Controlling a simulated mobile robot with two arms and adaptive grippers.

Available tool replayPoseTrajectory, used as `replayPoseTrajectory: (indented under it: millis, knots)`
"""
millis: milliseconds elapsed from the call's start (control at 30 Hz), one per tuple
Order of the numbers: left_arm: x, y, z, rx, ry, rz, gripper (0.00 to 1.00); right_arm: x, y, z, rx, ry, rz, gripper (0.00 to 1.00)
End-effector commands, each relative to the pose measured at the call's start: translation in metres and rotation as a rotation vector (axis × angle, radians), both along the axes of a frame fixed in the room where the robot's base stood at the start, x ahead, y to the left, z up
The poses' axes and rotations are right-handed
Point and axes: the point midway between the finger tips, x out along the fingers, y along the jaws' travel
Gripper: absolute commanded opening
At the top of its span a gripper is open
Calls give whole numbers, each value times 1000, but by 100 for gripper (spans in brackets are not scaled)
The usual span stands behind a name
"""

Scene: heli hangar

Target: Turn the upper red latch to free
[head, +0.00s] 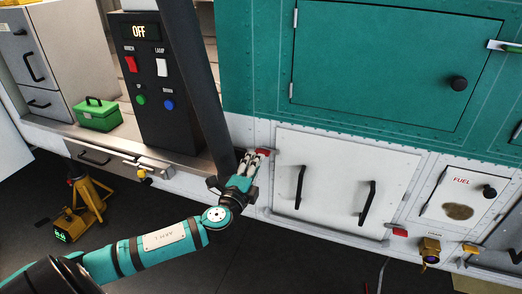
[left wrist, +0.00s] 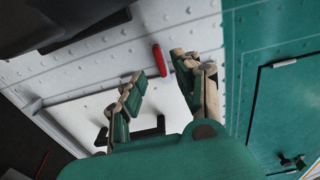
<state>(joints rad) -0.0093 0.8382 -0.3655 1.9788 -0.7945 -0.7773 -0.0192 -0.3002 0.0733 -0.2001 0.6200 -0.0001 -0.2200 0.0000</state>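The upper red latch (head: 268,153) sits on the white hull at the upper left corner of a white panel with two black handles (head: 330,180). In the left wrist view the latch (left wrist: 159,60) is a slim red bar, seen between and just beyond the fingertips. My left gripper (head: 257,158) is right beside the latch in the head view. In the left wrist view its fingers (left wrist: 157,68) are spread apart with nothing held. Whether a finger touches the latch I cannot tell. A second red latch (head: 400,232) is at the panel's lower right. My right gripper is not in view.
A dark post (head: 192,70) stands just left of my left gripper. A black switch box reading OFF (head: 140,60) and a green toolbox (head: 98,114) are further left. A teal door (head: 395,60) is above the panel. A brass drain fitting (head: 430,250) sticks out at lower right.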

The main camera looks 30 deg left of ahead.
Motion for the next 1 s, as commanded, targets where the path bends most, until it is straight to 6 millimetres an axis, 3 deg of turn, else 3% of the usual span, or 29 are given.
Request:
replayPoseTrajectory:
  millis: [100,300,667,933,1000]
  knots:
    - [23,5,3,0,-1,1,32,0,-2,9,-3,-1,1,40]
    - [45,11,1,0,-1,0,32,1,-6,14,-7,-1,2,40]
    - [51,12,-1,1,0,0,32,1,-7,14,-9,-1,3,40]
    - [51,12,-1,0,1,0,1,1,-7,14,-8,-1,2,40]
    - [51,12,-1,0,1,0,0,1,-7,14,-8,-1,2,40]
